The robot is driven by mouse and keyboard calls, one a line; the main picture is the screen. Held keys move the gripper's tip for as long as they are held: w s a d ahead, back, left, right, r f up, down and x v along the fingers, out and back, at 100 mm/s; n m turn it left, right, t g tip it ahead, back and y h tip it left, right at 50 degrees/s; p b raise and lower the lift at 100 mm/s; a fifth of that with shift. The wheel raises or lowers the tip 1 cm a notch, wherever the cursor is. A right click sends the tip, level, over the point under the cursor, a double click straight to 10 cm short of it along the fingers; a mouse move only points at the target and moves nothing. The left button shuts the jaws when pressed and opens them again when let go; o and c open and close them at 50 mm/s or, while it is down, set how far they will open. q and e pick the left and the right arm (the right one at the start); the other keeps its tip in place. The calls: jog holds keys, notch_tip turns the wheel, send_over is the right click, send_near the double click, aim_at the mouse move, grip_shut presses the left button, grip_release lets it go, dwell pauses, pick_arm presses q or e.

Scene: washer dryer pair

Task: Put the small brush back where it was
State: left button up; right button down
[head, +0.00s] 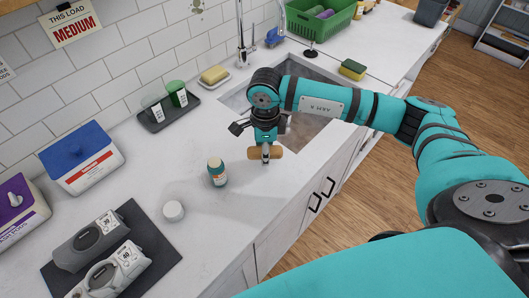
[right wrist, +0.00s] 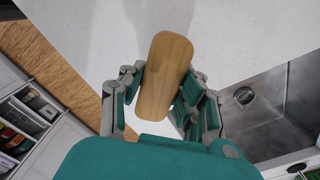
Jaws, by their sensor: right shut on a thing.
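The small brush (head: 254,153) has a tan wooden back with rounded ends. My right gripper (head: 266,150) is shut on it, above the white counter beside the near edge of the sink. In the right wrist view the brush's wooden back (right wrist: 165,75) lies between the two fingers, slightly tilted. The bristles are hidden. Whether the brush touches the counter I cannot tell. My left gripper is not in view.
A brown-green bottle (head: 217,172) stands just left of the brush, with a white round lid (head: 173,211) nearer. The sink (head: 313,134) lies behind my right gripper. A soap dish (head: 214,78), a dark tray (head: 153,123) and a sponge (head: 352,69) are farther back.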

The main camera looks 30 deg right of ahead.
jog(key=shift+w, duration=0.25)
notch_tip(320, 180, down, 3)
jog(key=shift+d+r+p, duration=0.1)
jog(key=shift+p, duration=0.85)
jog(key=shift+f, duration=0.4)
jog(key=shift+f+b, duration=0.2)
jog(key=shift+b, duration=0.1)
jog(key=c, duration=1)
grip_release()
jog(key=shift+o, duration=0.2)
jog(key=shift+r, duration=0.15)
